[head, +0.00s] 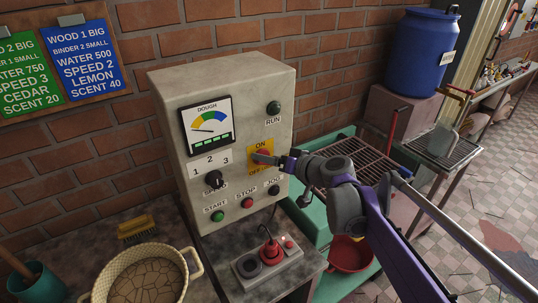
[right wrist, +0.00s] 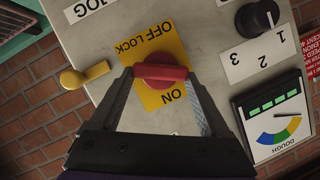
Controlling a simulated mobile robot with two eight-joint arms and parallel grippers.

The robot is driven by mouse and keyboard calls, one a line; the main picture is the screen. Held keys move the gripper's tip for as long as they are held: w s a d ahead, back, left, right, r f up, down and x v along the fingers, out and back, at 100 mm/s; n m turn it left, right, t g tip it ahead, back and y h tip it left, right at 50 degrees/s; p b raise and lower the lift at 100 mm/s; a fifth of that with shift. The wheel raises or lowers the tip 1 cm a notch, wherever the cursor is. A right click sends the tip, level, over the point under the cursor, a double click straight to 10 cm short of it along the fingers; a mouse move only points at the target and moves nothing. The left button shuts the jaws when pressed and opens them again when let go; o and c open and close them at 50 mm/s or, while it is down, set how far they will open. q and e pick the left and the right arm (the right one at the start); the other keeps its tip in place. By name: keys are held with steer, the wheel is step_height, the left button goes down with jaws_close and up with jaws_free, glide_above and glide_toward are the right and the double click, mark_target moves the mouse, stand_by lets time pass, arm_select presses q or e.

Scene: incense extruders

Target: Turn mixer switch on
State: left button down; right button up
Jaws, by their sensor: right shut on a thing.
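The grey control box (head: 170,110) carries a yellow plate (head: 265,142) marked ON and OFF, with a red rotary switch (right wrist: 161,72) in its middle. In the right wrist view the plate reads OFF LOCK above the switch and ON below it, upside down. The red handle lies crosswise between the two words. My right gripper (right wrist: 160,74) is shut on the handle, one finger at each end; in the head view its fingers partly hide the switch. My left gripper is not in view.
The box also has a speed knob (head: 214,180), START (head: 218,216), STOP (head: 247,203) and JOG (head: 274,189) buttons, a RUN lamp (head: 273,108) and a DOUGH gauge (head: 206,124). A yellow knob (right wrist: 85,77) sticks out nearby.

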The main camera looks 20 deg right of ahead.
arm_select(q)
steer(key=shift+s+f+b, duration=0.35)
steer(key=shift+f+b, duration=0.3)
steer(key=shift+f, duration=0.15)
arm_select(e)
steer(key=shift+d+f+m+t+y, duration=0.1)
steer(key=shift+f+m+t+y, duration=0.2)
steer(key=shift+m+y, duration=0.85)
steer(key=shift+d+f+m+t+y, duration=0.2)
steer(key=shift+m+t, duration=0.25)
steer(key=shift+m, duration=1.55)
steer(key=shift+f+m+t+y, duration=0.15)
steer(key=shift+m+t+y, duration=0.2)
steer(key=shift+m+y, duration=0.8)
steer(key=shift+m+h, duration=0.3)
steer(key=shift+m, duration=0.2)
steer(key=o, duration=1.2)
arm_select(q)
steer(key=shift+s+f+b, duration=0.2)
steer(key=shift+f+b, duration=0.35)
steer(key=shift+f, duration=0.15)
arm_select(e)
steer(key=v, duration=1)
steer(key=shift+s+d, duration=0.2)
steer(key=shift+s, duration=0.15)
